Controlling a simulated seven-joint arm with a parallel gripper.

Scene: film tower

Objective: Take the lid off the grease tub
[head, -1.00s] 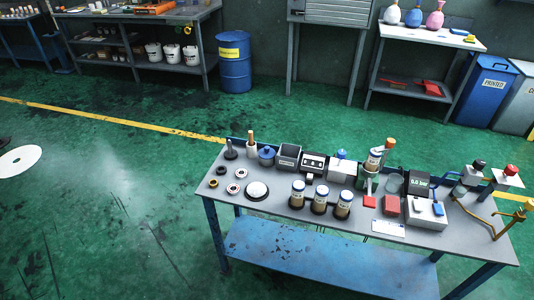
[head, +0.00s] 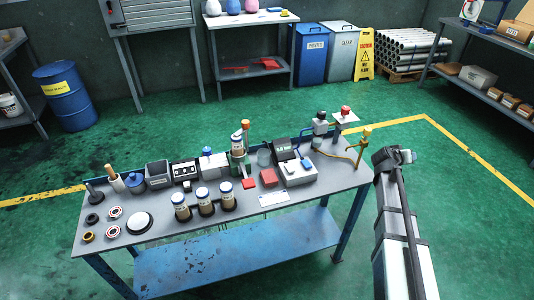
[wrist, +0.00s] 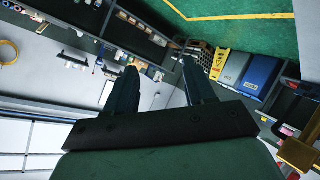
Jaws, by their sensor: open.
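A small round blue tub with a blue lid (head: 131,180), which looks like the grease tub, stands upright at the back left of the workbench. Its lid is on. My gripper (wrist: 159,66) shows in the wrist view with its two dark fingers apart and nothing between them. It is well away from the tub. The tub cannot be made out in the wrist view. In the head view my arm rises at the right, beyond the bench's right end, and the fingers cannot be made out there.
The workbench (head: 150,225) is crowded. A wooden-handled tool (head: 114,178) and a grey open box (head: 158,172) flank the tub. Rings and a white disc (head: 139,223) lie in front, with several labelled jars (head: 204,203) to the right. A yellow bent pipe stand (head: 362,145) is at the right end.

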